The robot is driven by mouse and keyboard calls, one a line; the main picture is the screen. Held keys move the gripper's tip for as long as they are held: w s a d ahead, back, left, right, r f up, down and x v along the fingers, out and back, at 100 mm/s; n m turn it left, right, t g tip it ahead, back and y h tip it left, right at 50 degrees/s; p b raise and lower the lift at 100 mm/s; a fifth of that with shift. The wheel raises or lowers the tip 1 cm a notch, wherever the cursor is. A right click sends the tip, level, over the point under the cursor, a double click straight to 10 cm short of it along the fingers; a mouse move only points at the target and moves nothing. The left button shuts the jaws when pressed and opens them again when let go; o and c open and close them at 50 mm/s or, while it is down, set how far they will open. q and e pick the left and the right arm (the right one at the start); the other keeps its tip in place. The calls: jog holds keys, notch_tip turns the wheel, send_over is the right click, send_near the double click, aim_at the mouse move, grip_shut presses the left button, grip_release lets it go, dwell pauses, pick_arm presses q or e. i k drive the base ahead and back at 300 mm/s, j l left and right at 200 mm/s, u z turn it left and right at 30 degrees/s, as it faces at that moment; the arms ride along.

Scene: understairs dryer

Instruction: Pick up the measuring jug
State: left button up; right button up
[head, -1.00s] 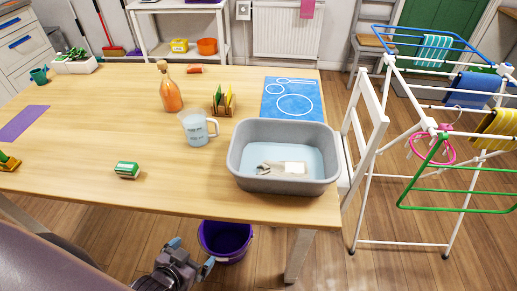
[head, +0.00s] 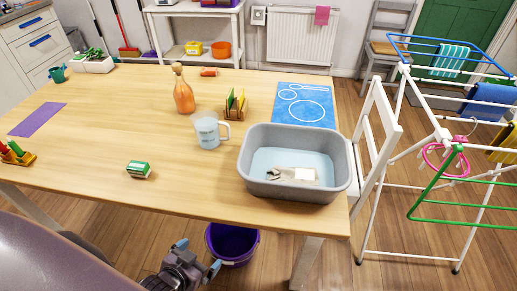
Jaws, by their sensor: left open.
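The measuring jug (head: 207,134) is a clear, pale jug with its handle to the right. It stands upright on the wooden table (head: 90,140), between the orange bottle and the grey basin. My left gripper (head: 198,258) is low in the picture, below and in front of the table's front edge, well apart from the jug. It is open, and I see nothing between its fingers. My right gripper is not in view.
A grey basin (head: 294,188) with water stands right of the jug. An orange bottle (head: 184,97), a wooden rack (head: 234,112) and a green-white block (head: 138,169) are near it. A purple bucket (head: 232,243) is on the floor. A drying rack (head: 440,130) stands at right.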

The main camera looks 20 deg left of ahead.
aim_at(206, 124)
jog(key=i+l+u, duration=0.1)
jog(key=l+u, duration=1.1)
